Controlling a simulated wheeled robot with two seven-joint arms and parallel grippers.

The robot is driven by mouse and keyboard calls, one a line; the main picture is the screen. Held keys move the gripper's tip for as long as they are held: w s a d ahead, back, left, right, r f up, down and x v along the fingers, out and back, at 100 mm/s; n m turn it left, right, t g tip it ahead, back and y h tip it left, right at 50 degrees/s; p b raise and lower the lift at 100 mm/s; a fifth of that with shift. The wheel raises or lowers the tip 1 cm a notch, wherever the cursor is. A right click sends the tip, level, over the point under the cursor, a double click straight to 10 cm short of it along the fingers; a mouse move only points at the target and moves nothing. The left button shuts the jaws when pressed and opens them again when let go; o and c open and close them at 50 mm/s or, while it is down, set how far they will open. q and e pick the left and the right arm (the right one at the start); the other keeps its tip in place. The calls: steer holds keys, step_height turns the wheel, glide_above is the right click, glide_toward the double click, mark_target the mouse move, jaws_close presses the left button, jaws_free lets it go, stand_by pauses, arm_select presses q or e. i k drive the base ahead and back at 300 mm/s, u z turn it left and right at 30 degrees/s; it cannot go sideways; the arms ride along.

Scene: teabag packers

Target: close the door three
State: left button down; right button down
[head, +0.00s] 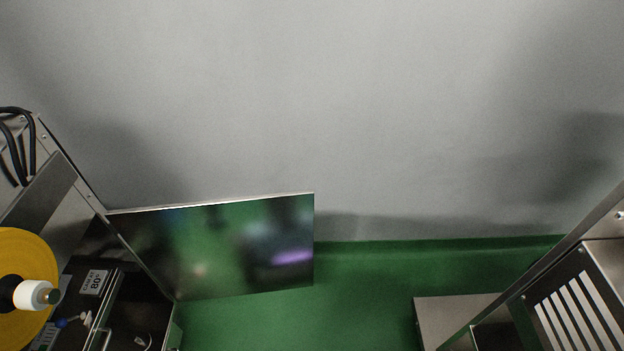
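A flat, shiny metal door (215,248) stands open at the lower left in the head view. It juts out to the right from the metal machine cabinet (65,195) at the left edge and reflects the green floor. Its upper edge is a thin pale line. The cabinet's inside is partly visible and dark. I cannot read a number on the door. Neither of my grippers shows in this view.
A yellow disc (35,255) with a white hub and black cables (18,150) are on the left machine. Another metal machine (570,290) with a slotted panel stands at the lower right. Green floor (350,300) between them is clear. A grey wall (330,100) is behind.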

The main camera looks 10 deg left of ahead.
mark_target(236, 247)
steer(key=i, duration=0.95)
steer(key=u, duration=1.45)
